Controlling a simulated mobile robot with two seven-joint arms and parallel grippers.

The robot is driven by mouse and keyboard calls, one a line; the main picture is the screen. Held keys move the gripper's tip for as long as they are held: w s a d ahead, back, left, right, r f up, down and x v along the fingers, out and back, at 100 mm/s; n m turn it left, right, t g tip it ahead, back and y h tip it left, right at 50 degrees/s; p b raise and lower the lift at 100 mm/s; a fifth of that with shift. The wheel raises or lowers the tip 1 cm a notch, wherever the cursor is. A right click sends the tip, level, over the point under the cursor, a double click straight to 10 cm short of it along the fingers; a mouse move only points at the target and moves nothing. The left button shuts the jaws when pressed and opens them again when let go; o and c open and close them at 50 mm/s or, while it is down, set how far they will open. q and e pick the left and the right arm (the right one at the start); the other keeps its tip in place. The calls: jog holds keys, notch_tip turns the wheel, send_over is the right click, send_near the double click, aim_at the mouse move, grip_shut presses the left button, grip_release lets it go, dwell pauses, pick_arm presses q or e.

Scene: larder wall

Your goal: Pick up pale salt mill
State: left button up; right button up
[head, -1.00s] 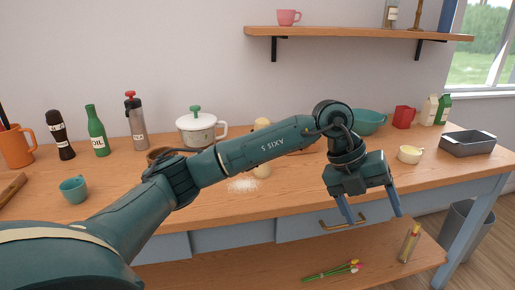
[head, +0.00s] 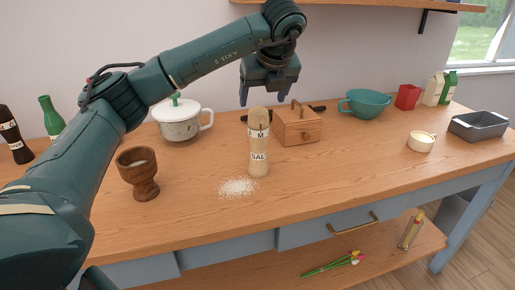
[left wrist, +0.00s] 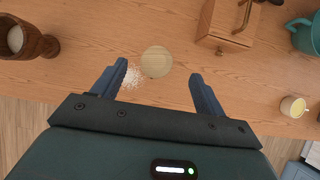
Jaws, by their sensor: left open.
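The mill is not between the pads in a grip. My right gripper is not in view.
Spilled salt (head: 237,187) lies left of the mill. A wooden goblet (head: 139,178) stands further left. A wooden box (head: 298,127) with a handle stands close on the right. A white lidded pot (head: 182,122) and a teal bowl (head: 366,104) stand behind. The counter's front is clear.

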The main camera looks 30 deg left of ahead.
aim_at(260, 108)
pick_arm(q)
jog(key=x, duration=0.7)
jog(key=p+x, duration=0.1)
jog(key=x, duration=0.1)
jog(key=shift+s+d+f, duration=0.2)
jog(key=shift+s+f, duration=0.1)
jog(key=shift+s, duration=0.1)
jog(key=shift+c, duration=0.2)
jog(key=shift+r, duration=0.1)
jog(key=c, duration=1.5)
